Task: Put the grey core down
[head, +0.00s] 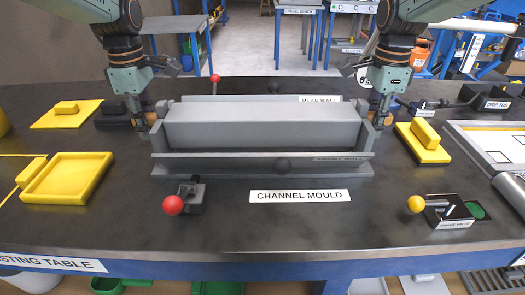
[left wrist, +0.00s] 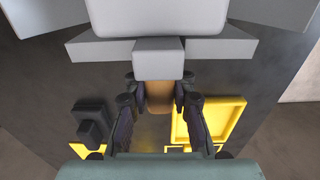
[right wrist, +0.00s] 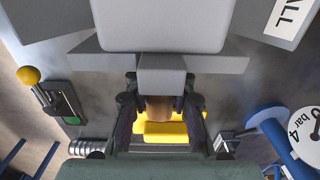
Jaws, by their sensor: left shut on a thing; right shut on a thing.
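The grey core (head: 262,125) is a long, level block at the channel mould (head: 262,170), between its front and rear walls. Its top stands above the front wall; whether its underside touches the mould floor is hidden. My left gripper (head: 147,122) is shut on the brown grip (left wrist: 159,97) at the core's left end. My right gripper (head: 379,108) is shut on the matching brown grip (right wrist: 159,105) at the right end. The core's light grey body also shows in the left wrist view (left wrist: 158,15) and the right wrist view (right wrist: 160,22).
A red-knobbed clamp (head: 182,200) stands in front of the mould, another red knob (head: 214,79) behind. Yellow trays (head: 67,178) lie left, a yellow block (head: 423,142) right. A yellow-knobbed valve (head: 440,208) is front right. The front middle of the table is clear beyond a label.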

